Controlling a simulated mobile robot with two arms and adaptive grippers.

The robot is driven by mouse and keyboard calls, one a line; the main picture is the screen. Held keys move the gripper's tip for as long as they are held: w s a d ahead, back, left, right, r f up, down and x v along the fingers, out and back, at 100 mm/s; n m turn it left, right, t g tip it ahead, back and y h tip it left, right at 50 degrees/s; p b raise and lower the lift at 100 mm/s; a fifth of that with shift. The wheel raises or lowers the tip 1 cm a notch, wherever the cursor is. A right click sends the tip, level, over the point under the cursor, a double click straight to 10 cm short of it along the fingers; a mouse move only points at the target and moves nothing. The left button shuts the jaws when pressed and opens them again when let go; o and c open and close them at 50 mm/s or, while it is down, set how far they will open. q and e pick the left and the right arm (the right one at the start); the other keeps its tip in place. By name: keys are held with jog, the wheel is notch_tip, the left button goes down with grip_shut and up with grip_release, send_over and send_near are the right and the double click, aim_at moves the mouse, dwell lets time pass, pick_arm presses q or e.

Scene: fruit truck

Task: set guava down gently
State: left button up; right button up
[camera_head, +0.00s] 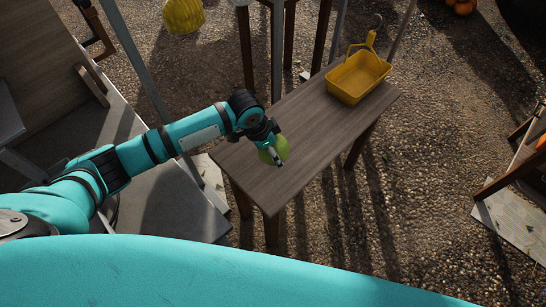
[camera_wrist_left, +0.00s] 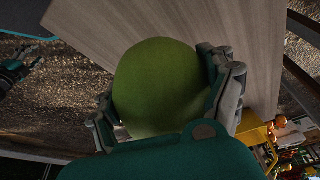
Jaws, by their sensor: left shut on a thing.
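A round green guava (camera_head: 280,148) is held in my left gripper (camera_head: 275,155) over the near half of a wooden table (camera_head: 300,133). In the left wrist view the guava (camera_wrist_left: 158,88) fills the middle, between the two fingers of the left gripper (camera_wrist_left: 165,100), which is shut on it. The table top (camera_wrist_left: 240,28) shows behind the guava in that view. I cannot tell whether the guava touches the table.
A yellow basket (camera_head: 357,76) stands on the far end of the table, and part of it shows in the left wrist view (camera_wrist_left: 255,135). The table top between guava and basket is clear. Metal posts stand left of the table. Gravel surrounds it.

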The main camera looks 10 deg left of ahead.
pick_arm(q)
jog(key=shift+d+f, duration=0.1)
jog(key=shift+f, duration=0.7)
jog(key=shift+f+b, duration=0.95)
jog(key=shift+b, duration=0.25)
jog(key=shift+f+b, duration=0.4)
jog(key=shift+b, duration=0.05)
pick_arm(e)
jog(key=f, duration=0.2)
jog(key=s+f, duration=0.1)
jog(key=shift+s+d+f, duration=0.1)
jog(key=shift+s+f, duration=0.1)
jog(key=shift+f, duration=0.15)
pick_arm(q)
jog(key=shift+f, duration=0.15)
pick_arm(e)
jog(key=shift+s+f, duration=0.1)
jog(key=shift+s, duration=0.2)
pick_arm(q)
jog(key=shift+f, duration=0.85)
pick_arm(e)
jog(key=shift+f, duration=0.15)
pick_arm(q)
jog(key=o, duration=1.2)
